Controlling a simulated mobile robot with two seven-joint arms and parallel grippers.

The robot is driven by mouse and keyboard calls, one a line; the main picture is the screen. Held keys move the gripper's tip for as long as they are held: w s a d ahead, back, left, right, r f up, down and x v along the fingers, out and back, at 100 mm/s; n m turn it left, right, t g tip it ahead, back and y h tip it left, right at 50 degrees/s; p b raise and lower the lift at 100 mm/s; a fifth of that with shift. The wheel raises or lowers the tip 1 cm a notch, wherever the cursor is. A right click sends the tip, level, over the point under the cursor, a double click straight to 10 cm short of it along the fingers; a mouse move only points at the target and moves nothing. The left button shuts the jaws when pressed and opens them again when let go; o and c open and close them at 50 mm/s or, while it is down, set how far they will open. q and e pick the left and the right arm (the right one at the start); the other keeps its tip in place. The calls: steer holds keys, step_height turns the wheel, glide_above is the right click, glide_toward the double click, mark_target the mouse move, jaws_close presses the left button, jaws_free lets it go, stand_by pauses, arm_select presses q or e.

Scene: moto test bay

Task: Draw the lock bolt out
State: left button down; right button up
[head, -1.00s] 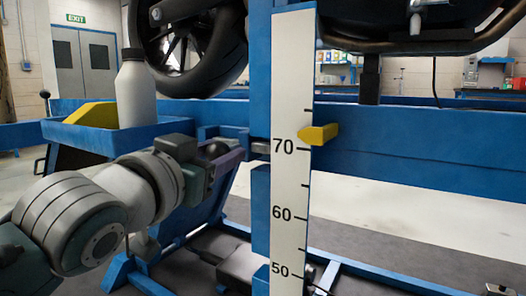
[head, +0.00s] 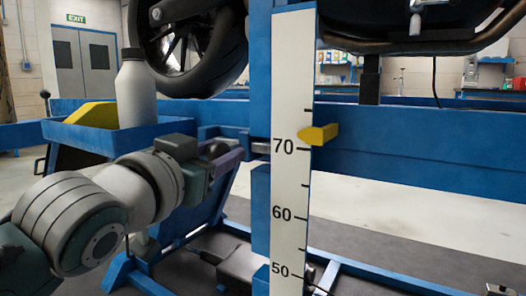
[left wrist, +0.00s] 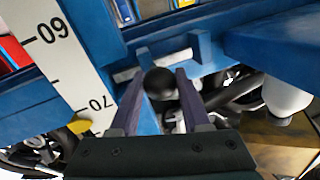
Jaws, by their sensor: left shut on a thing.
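The lock bolt's round black knob (left wrist: 160,83) sits between the two fingers of my left gripper (left wrist: 158,88) in the left wrist view. The gripper is shut on the knob. A pale metal bar (left wrist: 178,59), apparently part of the bolt, shows behind the knob at a blue bracket (left wrist: 203,50). In the head view my left gripper (head: 228,152) reaches the left side of the blue post (head: 259,205), just below the yellow pointer's height. My right gripper is not in view.
A white height scale (head: 291,180) faces me on the post, with a yellow pointer (head: 319,134) just above 70. A blue tray (head: 75,136) with a grey bottle (head: 136,92) stands left, above my arm. A wheel (head: 190,50) hangs over it.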

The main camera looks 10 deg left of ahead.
arm_select(q)
steer(key=shift+w+a, duration=0.1)
steer(key=shift+a, duration=0.1)
steer(key=a, duration=0.1)
steer(key=w+a+p, duration=0.1)
steer(key=a, duration=0.1)
steer(key=a+p, duration=0.1)
steer(key=shift+w+a+f, duration=0.15)
steer(key=shift+w+a, duration=0.05)
steer(key=shift+w, duration=0.05)
steer(key=c, duration=0.7)
jaws_free()
steer(key=shift+c, duration=0.2)
steer(key=o, duration=0.4)
steer(key=shift+w+a, duration=0.1)
steer(key=shift+a, duration=0.1)
steer(key=shift+c, duration=0.2)
steer(key=shift+d, duration=0.1)
steer(key=shift+p, duration=0.35)
